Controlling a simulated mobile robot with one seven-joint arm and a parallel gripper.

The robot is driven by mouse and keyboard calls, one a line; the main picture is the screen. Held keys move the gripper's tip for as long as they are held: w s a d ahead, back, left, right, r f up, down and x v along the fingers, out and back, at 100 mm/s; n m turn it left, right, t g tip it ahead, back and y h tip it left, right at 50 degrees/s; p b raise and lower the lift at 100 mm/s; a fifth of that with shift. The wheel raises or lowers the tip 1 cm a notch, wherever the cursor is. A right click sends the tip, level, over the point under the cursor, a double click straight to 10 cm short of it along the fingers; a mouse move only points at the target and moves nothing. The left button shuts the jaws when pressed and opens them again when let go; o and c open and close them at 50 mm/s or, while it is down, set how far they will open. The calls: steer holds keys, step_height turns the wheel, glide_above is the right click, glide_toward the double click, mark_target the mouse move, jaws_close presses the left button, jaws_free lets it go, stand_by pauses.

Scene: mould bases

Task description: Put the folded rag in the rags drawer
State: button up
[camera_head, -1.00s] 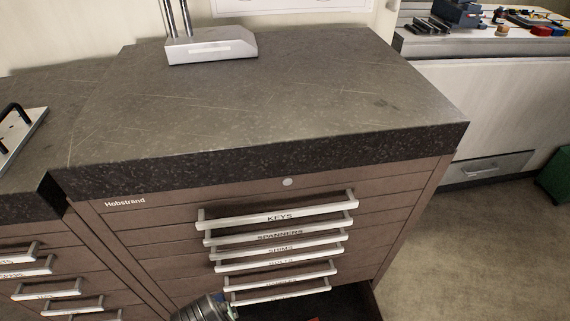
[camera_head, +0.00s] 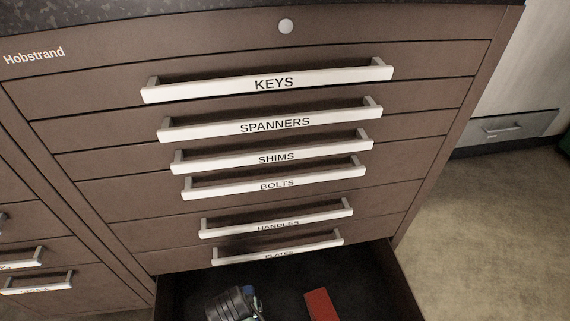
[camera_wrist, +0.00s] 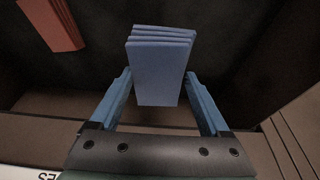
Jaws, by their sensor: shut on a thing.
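The folded rag (camera_wrist: 158,70) is a blue, layered block between the two blue fingers of my gripper (camera_wrist: 158,80) in the wrist view. My gripper is shut on it. In the head view my gripper (camera_head: 246,298) is low in the frame, over the open bottom drawer (camera_head: 178,291); only a bit of blue shows at its tip. The drawer has a dark inside, and its front and label are out of view. A red folded block (camera_head: 322,305) lies in the drawer, right of my gripper; it also shows at the upper left in the wrist view (camera_wrist: 52,24).
Above the open drawer are shut drawers with white handles marked KEYS (camera_head: 268,82), SPANNERS, SHIMS, BOLTS, HANDLES and PLATES (camera_head: 280,252). Another drawer unit (camera_head: 45,225) stands at the left. Bare floor (camera_head: 480,230) lies to the right.

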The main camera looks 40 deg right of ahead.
step_height(320, 180, down, 11)
steer(key=b, duration=0.7)
steer(key=shift+d+f, duration=0.1)
steer(key=shift+f, duration=0.1)
steer(key=shift+r, duration=0.15)
steer(key=o, duration=1.2)
steer(key=shift+f, duration=0.2)
steer(key=p+v, duration=0.7)
steer(key=v, duration=0.5)
steer(key=shift+d+p, duration=0.1)
steer(key=shift+p, duration=0.25)
steer(key=shift+r, duration=0.2)
